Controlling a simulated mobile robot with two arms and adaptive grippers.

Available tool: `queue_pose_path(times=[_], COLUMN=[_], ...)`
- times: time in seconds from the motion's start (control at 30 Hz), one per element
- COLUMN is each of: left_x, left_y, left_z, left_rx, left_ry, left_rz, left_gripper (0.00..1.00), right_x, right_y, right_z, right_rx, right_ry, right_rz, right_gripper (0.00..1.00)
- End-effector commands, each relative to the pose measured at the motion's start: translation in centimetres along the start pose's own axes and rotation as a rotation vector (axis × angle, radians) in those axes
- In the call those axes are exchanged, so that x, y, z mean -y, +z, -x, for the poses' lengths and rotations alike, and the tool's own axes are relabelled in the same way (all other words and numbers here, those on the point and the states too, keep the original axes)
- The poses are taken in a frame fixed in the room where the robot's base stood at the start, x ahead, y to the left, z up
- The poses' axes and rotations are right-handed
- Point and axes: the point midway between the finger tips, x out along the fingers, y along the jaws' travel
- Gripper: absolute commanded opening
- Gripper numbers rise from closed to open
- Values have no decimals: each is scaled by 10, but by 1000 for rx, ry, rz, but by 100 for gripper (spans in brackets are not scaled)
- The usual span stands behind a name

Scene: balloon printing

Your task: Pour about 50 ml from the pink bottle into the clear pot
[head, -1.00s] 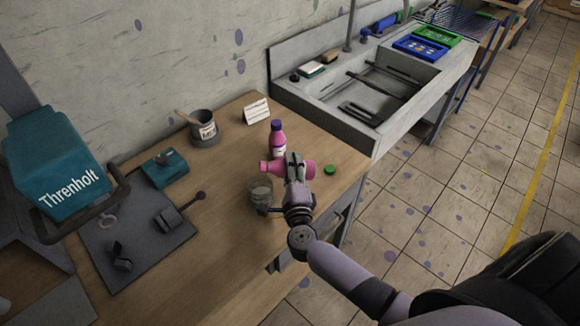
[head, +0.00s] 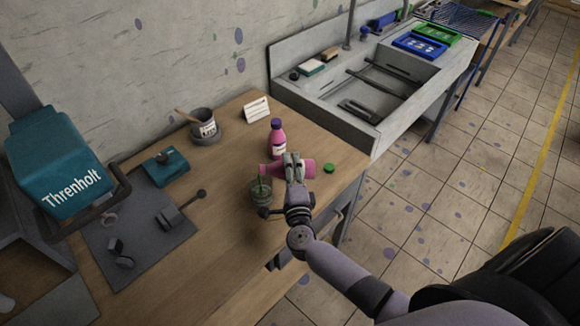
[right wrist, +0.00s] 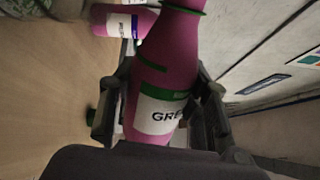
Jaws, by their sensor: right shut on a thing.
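My right gripper (head: 292,168) is shut on a pink bottle (head: 308,169), which lies nearly level with its open mouth to the left. The right wrist view shows this bottle (right wrist: 160,95) between the fingers, with a white label reading "GRE" and green bands. The clear pot (head: 262,197) stands on the table under the mouth. A thin green stream (head: 261,183) runs from the mouth down into the pot. The liquid level in the pot is too small to read. My left gripper is not in view.
A second pink bottle (head: 277,138) with a purple cap stands upright just behind. A green cap (head: 330,168) lies to the right.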

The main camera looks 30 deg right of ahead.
Motion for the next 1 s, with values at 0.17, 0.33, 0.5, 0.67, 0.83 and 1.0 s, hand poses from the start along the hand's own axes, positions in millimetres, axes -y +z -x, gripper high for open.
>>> queue_pose_path(times=[0.17,0.33,0.5,0.67,0.83,1.0], left_x=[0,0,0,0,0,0], left_y=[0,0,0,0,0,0], left_z=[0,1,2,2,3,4], left_rx=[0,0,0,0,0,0], left_ry=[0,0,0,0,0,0], left_rz=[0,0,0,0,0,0], left_gripper=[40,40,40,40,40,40], right_x=[1,0,-1,-1,-1,-1], right_y=[0,0,0,0,0,0], right_z=[0,0,0,0,0,0], right_rx=[0,0,0,1,1,1], right_ry=[-2,-1,-1,-1,-1,0], right_rz=[-1,6,17,17,18,28], right_gripper=[8,8,8,8,8,8])
